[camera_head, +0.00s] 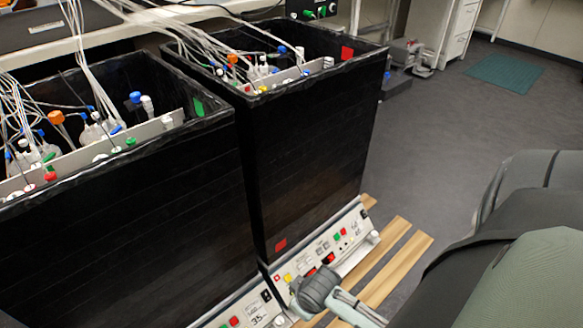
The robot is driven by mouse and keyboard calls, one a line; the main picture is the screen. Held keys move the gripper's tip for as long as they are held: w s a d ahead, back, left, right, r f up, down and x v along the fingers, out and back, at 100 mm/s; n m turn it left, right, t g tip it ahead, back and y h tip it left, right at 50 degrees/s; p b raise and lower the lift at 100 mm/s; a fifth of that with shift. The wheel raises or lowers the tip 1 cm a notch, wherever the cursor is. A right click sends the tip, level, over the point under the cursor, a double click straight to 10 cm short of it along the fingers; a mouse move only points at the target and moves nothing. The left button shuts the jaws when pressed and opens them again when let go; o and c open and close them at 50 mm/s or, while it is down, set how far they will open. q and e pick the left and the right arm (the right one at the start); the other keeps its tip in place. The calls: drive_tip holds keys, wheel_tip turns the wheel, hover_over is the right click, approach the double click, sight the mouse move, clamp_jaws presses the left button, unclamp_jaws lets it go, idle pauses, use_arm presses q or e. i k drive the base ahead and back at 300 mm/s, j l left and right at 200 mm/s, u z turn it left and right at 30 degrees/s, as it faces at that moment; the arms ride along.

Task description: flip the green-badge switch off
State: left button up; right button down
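The left black shaker box (130,200) bears a green badge (198,107) at its upper right corner. Its white front panel (240,311) is cut by the bottom edge. A small dark switch-like part (267,295) sits at that panel's right end; its on or off position is too small to tell. My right gripper (298,293), dark grey, comes in from the lower right. It is in front of the join between the two panels and hides part of the right panel. Its fingers are too small and hidden to read. My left gripper is not in view.
The right black box (310,140) bears a red badge (347,53) and another red mark (280,245) low on its front. Its white panel (352,240) has buttons and knobs. Wooden slats (400,262) lie beside it.

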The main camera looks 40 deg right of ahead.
sight(266, 294)
drive_tip(key=k+l, duration=0.1)
drive_tip(key=l, duration=0.95)
drive_tip(key=k+l, duration=0.15)
drive_tip(key=l, duration=0.4)
